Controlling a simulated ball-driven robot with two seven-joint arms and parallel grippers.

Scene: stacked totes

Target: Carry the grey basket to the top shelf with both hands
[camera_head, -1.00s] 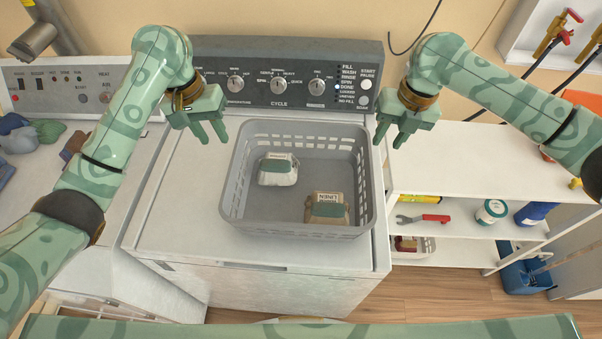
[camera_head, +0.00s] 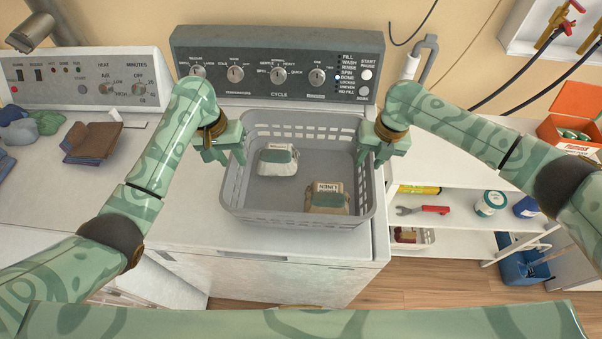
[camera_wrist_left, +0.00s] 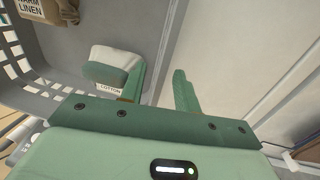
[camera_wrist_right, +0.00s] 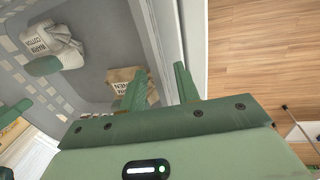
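The grey basket (camera_head: 280,216) stands on the white washer top in the head view. It holds a white cotton bag (camera_head: 277,160) and a tan linen bag (camera_head: 326,197), each with a green band. My left gripper (camera_head: 222,160) is at the basket's left rim, and my right gripper (camera_head: 378,160) is at its right rim. In the left wrist view, the open fingers (camera_wrist_left: 162,90) stand on either side of the basket wall. In the right wrist view, the open fingers (camera_wrist_right: 160,88) straddle the opposite wall. The white shelf unit's top (camera_head: 450,165) is to the right.
The washer's control panel (camera_head: 275,68) rises behind the basket. An orange box (camera_head: 572,120) stands at the shelf top's far right. A red-handled wrench (camera_head: 424,210) and tubs are on the shelf below.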

